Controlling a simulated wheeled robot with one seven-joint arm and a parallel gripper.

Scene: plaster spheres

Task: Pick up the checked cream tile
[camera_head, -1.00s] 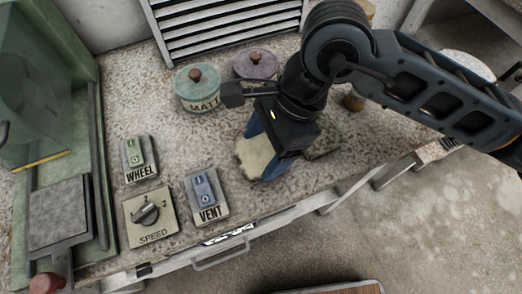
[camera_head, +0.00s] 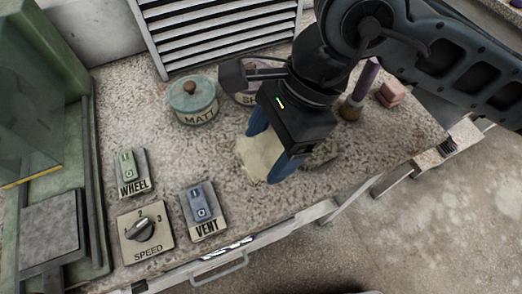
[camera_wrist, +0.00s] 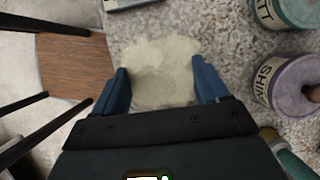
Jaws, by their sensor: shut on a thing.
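The cream tile (camera_head: 257,155) is a pale piece with a ragged-looking outline on the speckled worktop, right of the VENT switch. No check pattern can be made out. My gripper (camera_head: 264,157) points down over it, with its blue fingers spread to either side. In the wrist view the cream piece (camera_wrist: 160,62) lies between the fingers, which press on it. Its near part is hidden by my gripper body. I cannot tell whether it is clear of the worktop.
The MATT jar (camera_head: 194,110) and a purple-lidded jar (camera_wrist: 298,82) stand behind. A purple bottle (camera_head: 364,80) and pink block (camera_head: 391,94) are at right. WHEEL (camera_head: 132,172), VENT (camera_head: 203,211) and SPEED (camera_head: 146,232) controls lie left. The worktop's front edge is close.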

